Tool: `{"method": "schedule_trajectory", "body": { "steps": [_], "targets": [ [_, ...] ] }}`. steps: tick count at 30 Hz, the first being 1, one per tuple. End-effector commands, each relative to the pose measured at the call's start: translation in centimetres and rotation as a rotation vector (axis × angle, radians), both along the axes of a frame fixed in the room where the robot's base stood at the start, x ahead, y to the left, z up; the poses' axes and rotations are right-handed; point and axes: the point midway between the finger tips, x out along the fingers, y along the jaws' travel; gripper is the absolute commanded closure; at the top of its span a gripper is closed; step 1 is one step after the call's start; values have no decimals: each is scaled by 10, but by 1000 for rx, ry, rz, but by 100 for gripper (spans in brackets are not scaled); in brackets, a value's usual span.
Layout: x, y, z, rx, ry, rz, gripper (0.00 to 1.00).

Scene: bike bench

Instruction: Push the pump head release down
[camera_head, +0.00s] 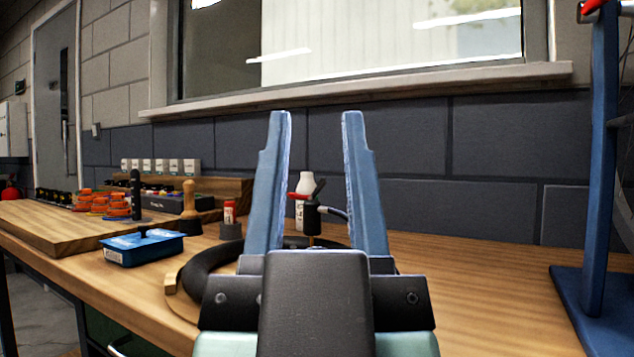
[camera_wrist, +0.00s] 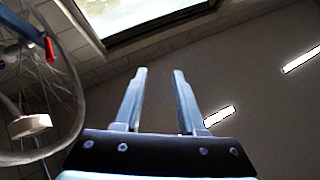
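The black pump head (camera_head: 312,214) stands on the bench beyond my gripper and shows between its fingers in the head view. Its small dark lever, which looks like the release, points up and to the right (camera_head: 319,189). A grey hose (camera_head: 334,212) runs off its right side. My gripper (camera_head: 316,115) is open and empty, with its blue fingers pointing up in front of the pump head. In the wrist view my gripper (camera_wrist: 159,72) is open against the ceiling, and the pump is not seen there. The pump's lower part is hidden behind my gripper.
A black tyre ring (camera_head: 205,268) lies on the wooden bench (camera_head: 480,290) around my gripper's left side. A blue box (camera_head: 142,248) and a wooden-handled brush (camera_head: 189,205) stand left. A white bottle (camera_head: 306,182) is behind the pump. A blue stand (camera_head: 597,180) rises right. The bench's right middle is clear.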

Motion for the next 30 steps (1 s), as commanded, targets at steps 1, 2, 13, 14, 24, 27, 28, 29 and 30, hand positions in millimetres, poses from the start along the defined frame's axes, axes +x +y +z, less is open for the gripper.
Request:
{"method": "schedule_trajectory", "body": {
  "steps": [1,2,13,14,24,27,28,29,30],
  "targets": [
    [0,0,11,0,0,0,71],
    [0,0,17,0,0,0,77],
    [0,0,94,0,-1,0,100],
    [0,0,96,0,-1,0,100],
    [0,0,92,0,0,0,100],
    [0,0,92,0,0,0,100],
    [0,0,92,0,0,0,100],
    [0,0,92,0,0,0,100],
    [0,0,92,0,0,0,100]
  ]
}}
